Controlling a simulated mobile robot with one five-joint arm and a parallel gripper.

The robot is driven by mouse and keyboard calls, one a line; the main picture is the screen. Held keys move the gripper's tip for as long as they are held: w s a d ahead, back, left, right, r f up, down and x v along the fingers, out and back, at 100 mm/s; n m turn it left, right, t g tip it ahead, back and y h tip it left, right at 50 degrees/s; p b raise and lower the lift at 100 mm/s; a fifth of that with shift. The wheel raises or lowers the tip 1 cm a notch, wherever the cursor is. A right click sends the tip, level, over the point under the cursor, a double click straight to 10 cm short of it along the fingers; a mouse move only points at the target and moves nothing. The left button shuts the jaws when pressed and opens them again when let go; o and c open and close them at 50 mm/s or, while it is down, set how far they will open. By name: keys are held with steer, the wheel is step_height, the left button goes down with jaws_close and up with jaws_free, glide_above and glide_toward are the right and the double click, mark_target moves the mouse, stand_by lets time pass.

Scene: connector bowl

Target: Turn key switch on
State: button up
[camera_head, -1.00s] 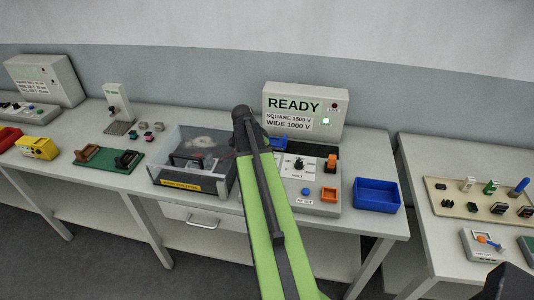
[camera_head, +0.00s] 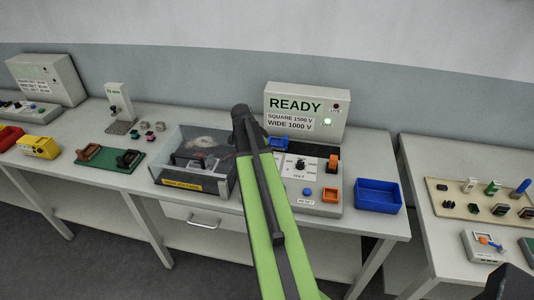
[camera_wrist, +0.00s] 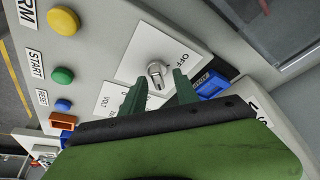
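The key switch (camera_wrist: 155,75) is a small metal key knob on a white plate (camera_wrist: 132,62) marked OFF, seen in the wrist view. My gripper (camera_wrist: 159,79) is open, with one dark green finger on each side of the key. I cannot tell whether either finger touches it. In the head view my green arm hides the key switch and my gripper. The control box (camera_head: 325,208) stands on the bench below a display (camera_head: 306,112) reading READY, with a green light lit.
In the wrist view, yellow (camera_wrist: 63,20), green START (camera_wrist: 62,75) and blue RESET (camera_wrist: 63,105) buttons line the left. A blue part (camera_wrist: 211,84) sits close right of the fingers. In the head view, a clear-lidded box (camera_head: 196,182) is left and a blue tray (camera_head: 378,197) right.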

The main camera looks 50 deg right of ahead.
steer(key=shift+r, duration=0.25)
steer(key=p+v, duration=1.6)
steer(key=v, duration=0.1)
steer(key=shift+a, duration=0.15)
steer(key=shift+f, duration=0.1)
